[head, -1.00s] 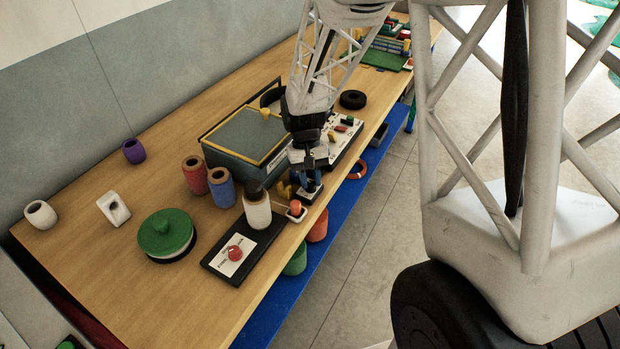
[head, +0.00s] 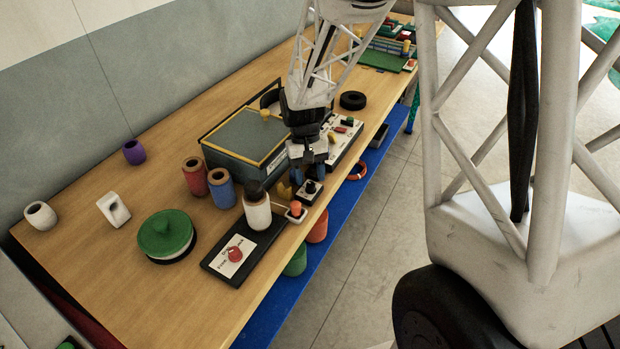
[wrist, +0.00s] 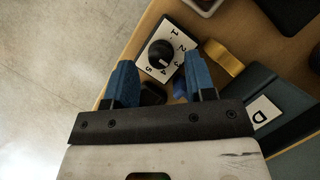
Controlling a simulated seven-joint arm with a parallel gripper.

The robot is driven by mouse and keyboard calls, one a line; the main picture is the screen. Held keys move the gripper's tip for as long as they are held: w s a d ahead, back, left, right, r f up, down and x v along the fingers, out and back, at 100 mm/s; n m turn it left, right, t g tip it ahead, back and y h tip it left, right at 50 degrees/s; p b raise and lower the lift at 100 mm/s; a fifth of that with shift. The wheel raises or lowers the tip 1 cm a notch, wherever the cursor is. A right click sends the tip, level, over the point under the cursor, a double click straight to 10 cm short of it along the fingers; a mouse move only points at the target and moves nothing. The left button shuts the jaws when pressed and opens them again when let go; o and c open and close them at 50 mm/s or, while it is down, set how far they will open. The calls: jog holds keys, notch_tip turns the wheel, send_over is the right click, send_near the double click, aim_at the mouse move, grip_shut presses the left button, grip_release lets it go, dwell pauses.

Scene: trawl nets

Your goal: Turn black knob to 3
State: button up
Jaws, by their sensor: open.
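The black knob (wrist: 159,53) sits on a white plate (wrist: 147,64) marked 1 to 5 in the wrist view. A small pale mark shows on the knob's lower side, roughly toward 4; its exact setting is hard to tell. In the head view the knob (head: 310,187) stands on its small plate near the table's front edge. My gripper (head: 308,157) is open and empty, above the knob and apart from it. In the wrist view its two blue fingers show, with the knob between and beyond the tips of my gripper (wrist: 160,60).
A yellow handle-shaped piece (wrist: 223,57) and a grey box (head: 245,140) lie close by.

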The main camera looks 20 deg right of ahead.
jog(key=v, duration=0.6)
jog(key=shift+r, duration=0.15)
dwell(0.4)
jog(key=s+r+t, duration=0.2)
jog(key=s+r, duration=0.3)
jog(key=s, duration=0.3)
jog(key=s+d+r+t, duration=0.1)
jog(key=s+r+t, duration=0.1)
jog(key=s+r, duration=0.3)
jog(key=s+r+t, duration=0.3)
jog(key=s+r, duration=0.2)
jog(key=s, duration=0.8)
jog(key=shift+d, duration=0.35)
